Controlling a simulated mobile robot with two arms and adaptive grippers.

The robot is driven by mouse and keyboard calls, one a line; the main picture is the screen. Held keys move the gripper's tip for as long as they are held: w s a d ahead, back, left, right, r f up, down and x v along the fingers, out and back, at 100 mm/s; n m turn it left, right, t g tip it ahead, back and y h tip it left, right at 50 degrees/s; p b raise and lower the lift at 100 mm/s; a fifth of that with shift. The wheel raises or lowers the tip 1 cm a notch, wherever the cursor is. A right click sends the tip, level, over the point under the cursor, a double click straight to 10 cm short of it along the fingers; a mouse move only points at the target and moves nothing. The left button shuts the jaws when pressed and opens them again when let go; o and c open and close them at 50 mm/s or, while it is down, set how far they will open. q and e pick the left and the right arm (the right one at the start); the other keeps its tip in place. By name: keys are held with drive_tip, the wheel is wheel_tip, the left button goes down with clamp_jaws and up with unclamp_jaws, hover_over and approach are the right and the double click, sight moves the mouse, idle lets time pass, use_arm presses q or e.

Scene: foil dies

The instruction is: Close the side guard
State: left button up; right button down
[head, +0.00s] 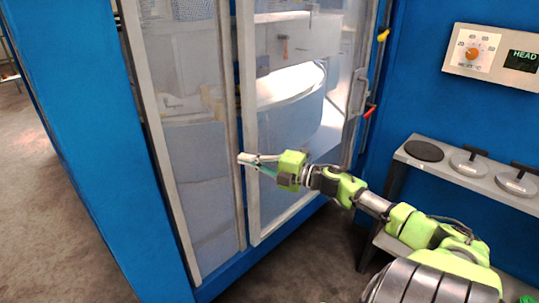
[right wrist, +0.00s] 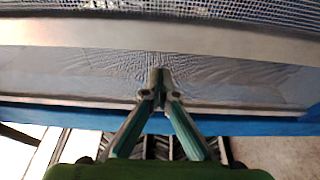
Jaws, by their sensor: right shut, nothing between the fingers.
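The guard on the blue machine has two tall see-through panels in pale metal frames: a left panel (head: 203,190) and a right panel (head: 290,150). Their upright frame edges stand close together, with a narrow dark line between them. I cannot tell how far the guard stands open. My right gripper (head: 243,159) is shut and empty, its tips by these upright edges at about mid height. In the right wrist view the gripper tips (right wrist: 160,75) meet in front of a see-through panel, below a pale frame bar (right wrist: 150,34). Contact is unclear. My left gripper is not in view.
A grey shelf (head: 460,175) with dark round discs juts out at the right. Above it is a control panel (head: 497,60). A yellow handle (head: 383,35) and a red handle (head: 370,112) sit at the guard's right side. Bare floor (head: 60,220) shows at the left.

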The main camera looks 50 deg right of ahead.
use_arm(q)
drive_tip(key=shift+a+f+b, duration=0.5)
drive_tip(key=shift+b, duration=0.1)
use_arm(e)
drive_tip(key=a+v, duration=0.1)
drive_tip(key=v, duration=0.8)
drive_tip(key=shift+s, duration=0.5)
drive_tip(key=shift+d, duration=0.1)
